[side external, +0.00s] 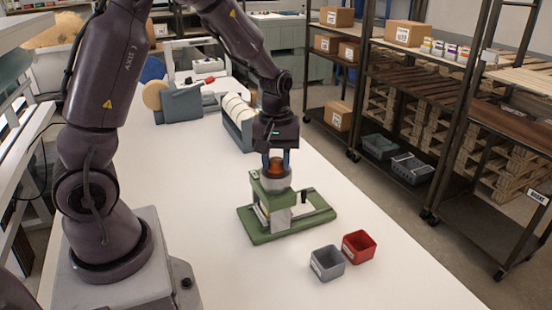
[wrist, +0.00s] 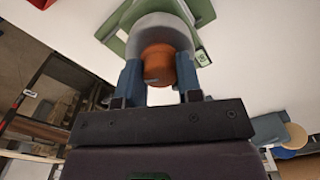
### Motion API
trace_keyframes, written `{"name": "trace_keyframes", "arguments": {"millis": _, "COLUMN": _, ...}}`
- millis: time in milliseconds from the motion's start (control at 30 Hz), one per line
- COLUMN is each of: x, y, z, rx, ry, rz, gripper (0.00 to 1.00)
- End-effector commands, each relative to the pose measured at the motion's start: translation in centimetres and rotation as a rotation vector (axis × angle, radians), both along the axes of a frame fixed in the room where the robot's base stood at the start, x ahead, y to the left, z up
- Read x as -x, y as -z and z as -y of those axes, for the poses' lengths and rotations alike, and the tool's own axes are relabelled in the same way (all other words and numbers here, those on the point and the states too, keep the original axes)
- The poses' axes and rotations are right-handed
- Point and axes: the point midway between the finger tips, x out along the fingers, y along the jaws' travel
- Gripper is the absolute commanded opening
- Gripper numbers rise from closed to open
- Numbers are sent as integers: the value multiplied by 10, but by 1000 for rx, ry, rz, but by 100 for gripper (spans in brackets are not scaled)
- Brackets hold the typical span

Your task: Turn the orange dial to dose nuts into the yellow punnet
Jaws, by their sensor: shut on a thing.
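The orange dial (side external: 276,164) sits on top of the green dosing stand, above a grey round collar (side external: 275,180). My gripper (side external: 276,170) points straight down over it, its two blue-grey fingers on either side of the dial and shut on it. The wrist view shows the dial (wrist: 158,66) between the fingers. The green stand (side external: 262,238) has a flat base, with a pale grey part under the head. I see no yellow punnet in either view; whether one is hidden by the stand I cannot tell.
A grey bin (side external: 327,263) and a red bin (side external: 359,246) stand in front and right of the stand, apart from it. A grey-blue holder with white rolls (side external: 238,110) is behind it. The white table (side external: 190,190) is clear to the left.

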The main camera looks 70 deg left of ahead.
Motion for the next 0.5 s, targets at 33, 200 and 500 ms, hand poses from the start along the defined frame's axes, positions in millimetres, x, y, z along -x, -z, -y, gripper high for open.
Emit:
{"name": "trace_keyframes", "arguments": {"millis": 33, "x": 0, "y": -1, "z": 0, "rx": 0, "ry": 42, "rz": 1, "gripper": 9}}
{"name": "trace_keyframes", "arguments": {"millis": 200, "x": 0, "y": -1, "z": 0, "rx": 1, "ry": 204, "rz": 1, "gripper": 9}}
{"name": "trace_keyframes", "arguments": {"millis": 500, "x": 0, "y": -1, "z": 0, "rx": 1, "ry": 489, "rz": 1, "gripper": 9}}
